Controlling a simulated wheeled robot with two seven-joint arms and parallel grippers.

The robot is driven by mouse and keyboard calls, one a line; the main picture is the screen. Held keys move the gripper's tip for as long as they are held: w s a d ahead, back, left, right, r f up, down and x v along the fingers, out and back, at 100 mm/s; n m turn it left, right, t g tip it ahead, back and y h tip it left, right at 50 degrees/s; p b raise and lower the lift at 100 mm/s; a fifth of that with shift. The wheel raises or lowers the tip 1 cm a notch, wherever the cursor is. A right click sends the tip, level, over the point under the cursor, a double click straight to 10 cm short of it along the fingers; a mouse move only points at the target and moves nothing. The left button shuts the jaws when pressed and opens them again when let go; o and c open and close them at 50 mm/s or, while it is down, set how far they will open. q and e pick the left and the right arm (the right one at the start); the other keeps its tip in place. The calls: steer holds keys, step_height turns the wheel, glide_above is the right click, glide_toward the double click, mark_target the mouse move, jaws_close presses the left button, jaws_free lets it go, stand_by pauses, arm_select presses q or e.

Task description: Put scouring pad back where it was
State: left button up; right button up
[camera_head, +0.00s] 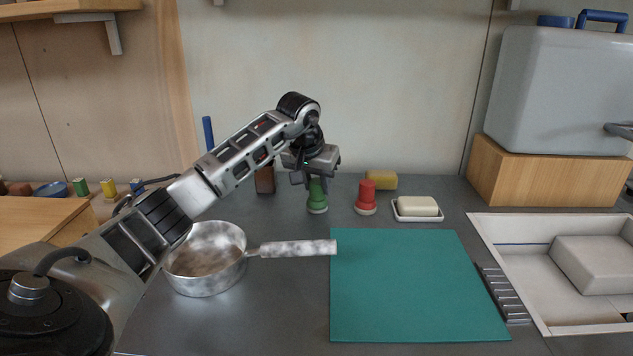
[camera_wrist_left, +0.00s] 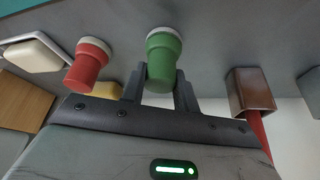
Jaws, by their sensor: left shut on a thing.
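No thing in view is clearly a scouring pad. A yellow sponge-like block (camera_head: 381,180) lies at the back of the counter, and its edge shows in the wrist view (camera_wrist_left: 106,90). My left gripper (camera_head: 316,179) is shut on a green tapered object (camera_head: 317,198), which stands upright on the counter. In the wrist view this green object (camera_wrist_left: 163,60) sits between the two fingers. A red object of like shape (camera_head: 366,195) stands to its right, apart from it. A pale bar (camera_head: 417,206) lies in a white dish farther right. My right gripper is not in view.
A metal pan (camera_head: 205,262) stands at the left, its handle reaching toward a teal mat (camera_head: 415,285). A brown block-like holder (camera_head: 265,180) stands left of the gripper. A sink (camera_head: 545,240) with a pale block is at the right. The mat is bare.

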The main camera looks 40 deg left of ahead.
arm_select(q)
steer(key=o, duration=0.9)
steer(key=shift+o, duration=0.2)
steer(key=shift+r, duration=0.1)
steer(key=shift+r, duration=0.35)
steer(key=v, duration=1.1)
steer(key=shift+s+r+p, duration=0.15)
steer(key=shift+r+p, duration=0.05)
steer(key=shift+p, duration=0.25)
steer(key=shift+r, duration=0.1)
